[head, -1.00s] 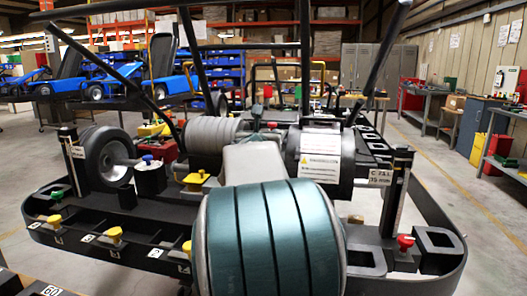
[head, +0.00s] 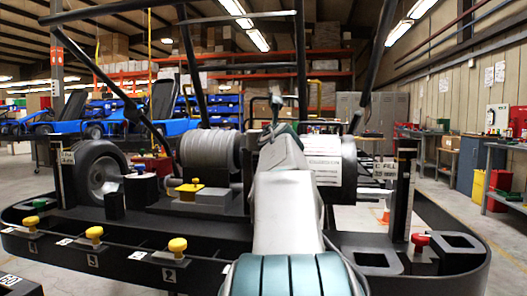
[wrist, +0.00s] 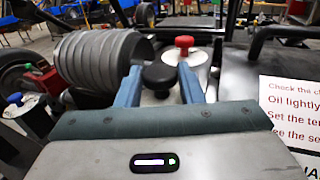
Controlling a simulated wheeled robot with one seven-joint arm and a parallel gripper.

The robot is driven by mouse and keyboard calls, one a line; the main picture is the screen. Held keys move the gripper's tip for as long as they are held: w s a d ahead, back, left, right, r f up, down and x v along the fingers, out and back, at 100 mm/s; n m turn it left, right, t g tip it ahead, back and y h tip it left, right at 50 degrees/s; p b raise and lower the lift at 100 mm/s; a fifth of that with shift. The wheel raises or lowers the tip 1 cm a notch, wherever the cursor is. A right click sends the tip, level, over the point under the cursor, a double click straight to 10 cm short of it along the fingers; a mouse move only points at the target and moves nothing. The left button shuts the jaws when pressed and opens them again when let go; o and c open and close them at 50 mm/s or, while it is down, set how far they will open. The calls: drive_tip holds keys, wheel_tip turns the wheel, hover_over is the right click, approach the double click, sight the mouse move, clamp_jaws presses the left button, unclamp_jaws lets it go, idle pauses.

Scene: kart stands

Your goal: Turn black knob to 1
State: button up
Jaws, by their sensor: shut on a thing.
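The black knob (wrist: 158,77) sits between the two blue fingers of my gripper (wrist: 159,70) in the wrist view. The fingers are shut on its sides. In the head view my gripper (head: 276,130) is at the far end of my arm, over the middle of the kart stand, and my arm hides the knob there.
A red knob on a pale canister (wrist: 185,58) stands just behind the black knob. A ribbed grey drum (wrist: 100,60) lies close on the left, and a white instruction sign (wrist: 290,120) on the right. A yellow knob (head: 177,244) is on the front rail.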

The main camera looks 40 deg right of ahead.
drive_tip(key=shift+r+y+b, duration=0.15)
drive_tip(key=shift+y+b, duration=0.15)
drive_tip(key=shift+b, duration=0.1)
drive_tip(key=o, duration=0.9)
drive_tip(key=shift+o, duration=0.2)
